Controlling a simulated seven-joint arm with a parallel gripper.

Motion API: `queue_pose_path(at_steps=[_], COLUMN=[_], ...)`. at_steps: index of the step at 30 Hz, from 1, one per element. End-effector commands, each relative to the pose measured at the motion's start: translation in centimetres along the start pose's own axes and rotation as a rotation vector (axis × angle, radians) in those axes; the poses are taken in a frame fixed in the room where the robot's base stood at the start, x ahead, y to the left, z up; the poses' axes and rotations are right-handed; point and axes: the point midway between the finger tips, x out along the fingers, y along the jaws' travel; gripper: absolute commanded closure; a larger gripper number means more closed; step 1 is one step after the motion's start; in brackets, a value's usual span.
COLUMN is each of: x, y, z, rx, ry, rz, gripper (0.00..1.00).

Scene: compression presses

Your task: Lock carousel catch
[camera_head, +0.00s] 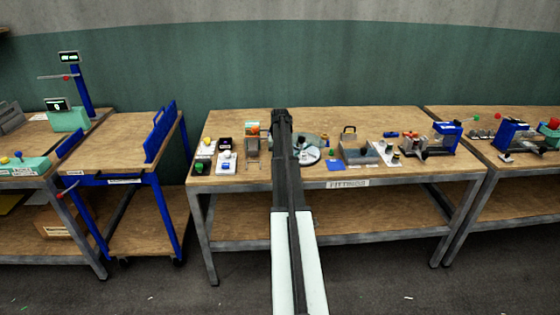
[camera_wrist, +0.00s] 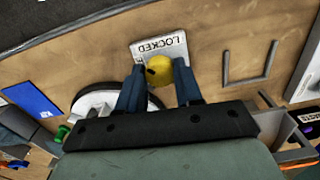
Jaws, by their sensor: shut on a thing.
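A yellow knob (camera_wrist: 160,68), which I take to be the catch, sits between the two dark blue fingers of my gripper (camera_wrist: 159,82) in the wrist view. The gripper is shut on it. The knob overlaps the edge of a white plate (camera_wrist: 158,46) marked LOCKED, which appears upside down. My gripper body hides what is below the knob. The carousel (camera_head: 310,141) shows in the head view as a grey-green disc with a white round part, just right of my arm. My arm hides the knob and the fingers there.
The wooden bench (camera_head: 350,183) also holds small switch boxes (camera_head: 226,161) on the left and a blue press (camera_head: 447,136) on the right. A blue card (camera_wrist: 31,100) lies flat. An angular metal outline (camera_wrist: 249,68) lies right of the knob in the wrist view, with bare wood between.

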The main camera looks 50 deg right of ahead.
Motion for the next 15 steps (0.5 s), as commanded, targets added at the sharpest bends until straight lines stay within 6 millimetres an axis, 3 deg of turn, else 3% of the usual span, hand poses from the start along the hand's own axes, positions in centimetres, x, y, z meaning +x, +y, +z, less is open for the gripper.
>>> queue_pose_path(at_steps=[15], x=[-0.03], y=[-0.02], z=[-0.01], rx=[0.467], ry=[0.0], rz=[0.0], gripper=[0.96])
